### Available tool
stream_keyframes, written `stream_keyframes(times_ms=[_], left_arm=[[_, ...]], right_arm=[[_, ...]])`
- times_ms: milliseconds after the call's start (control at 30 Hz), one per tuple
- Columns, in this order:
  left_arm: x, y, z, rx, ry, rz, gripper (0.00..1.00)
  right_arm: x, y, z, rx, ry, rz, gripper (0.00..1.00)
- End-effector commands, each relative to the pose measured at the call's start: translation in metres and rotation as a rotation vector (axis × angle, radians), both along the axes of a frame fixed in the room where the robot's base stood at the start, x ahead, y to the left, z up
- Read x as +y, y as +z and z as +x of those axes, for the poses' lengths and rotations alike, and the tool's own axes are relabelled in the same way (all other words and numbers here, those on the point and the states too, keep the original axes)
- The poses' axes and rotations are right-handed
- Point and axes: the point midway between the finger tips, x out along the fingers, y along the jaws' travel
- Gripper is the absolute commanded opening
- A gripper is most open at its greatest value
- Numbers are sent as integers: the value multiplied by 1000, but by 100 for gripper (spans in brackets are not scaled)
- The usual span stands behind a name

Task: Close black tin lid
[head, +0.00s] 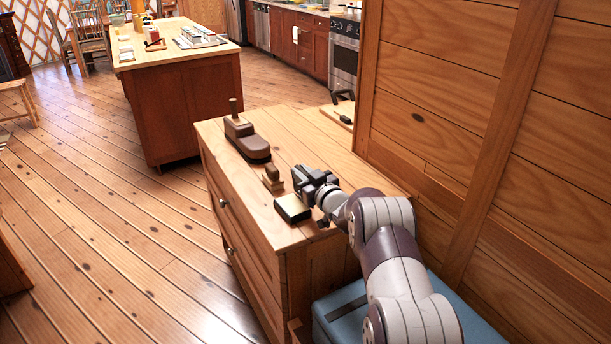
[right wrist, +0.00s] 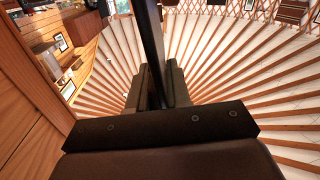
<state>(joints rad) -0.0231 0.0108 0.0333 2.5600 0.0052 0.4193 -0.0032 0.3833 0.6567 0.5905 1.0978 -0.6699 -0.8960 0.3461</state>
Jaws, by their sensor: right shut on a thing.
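In the right wrist view the two dark fingers (right wrist: 157,88) are shut on a thin black upright piece (right wrist: 152,40), seen edge-on. It looks like the tin's lid, but I cannot make out its full shape or its hinge. My left gripper is in neither view.
On the cabinet top (head: 290,125) stand a wooden hand plane (head: 248,140) and a small brass-brown object (head: 272,178) close behind the tin. A wooden wall (head: 450,100) rises to the right. A blue box (head: 345,318) is below my arm.

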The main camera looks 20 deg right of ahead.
Motion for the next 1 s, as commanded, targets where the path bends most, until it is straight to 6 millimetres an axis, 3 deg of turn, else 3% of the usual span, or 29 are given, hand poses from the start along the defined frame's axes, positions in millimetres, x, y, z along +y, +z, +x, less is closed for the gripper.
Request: stream_keyframes(times_ms=[567, 600, 633, 1000], left_arm=[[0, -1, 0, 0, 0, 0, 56], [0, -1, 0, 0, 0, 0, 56], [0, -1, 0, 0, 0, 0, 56], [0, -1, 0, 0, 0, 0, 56]], right_arm=[[3, -2, 0, 4, 2, 3, 0], [3, -2, 0, 5, 2, 2, 28], [3, -2, 0, 4, 2, 3, 37], [1, -1, -4, 2, 0, 2, 39]])
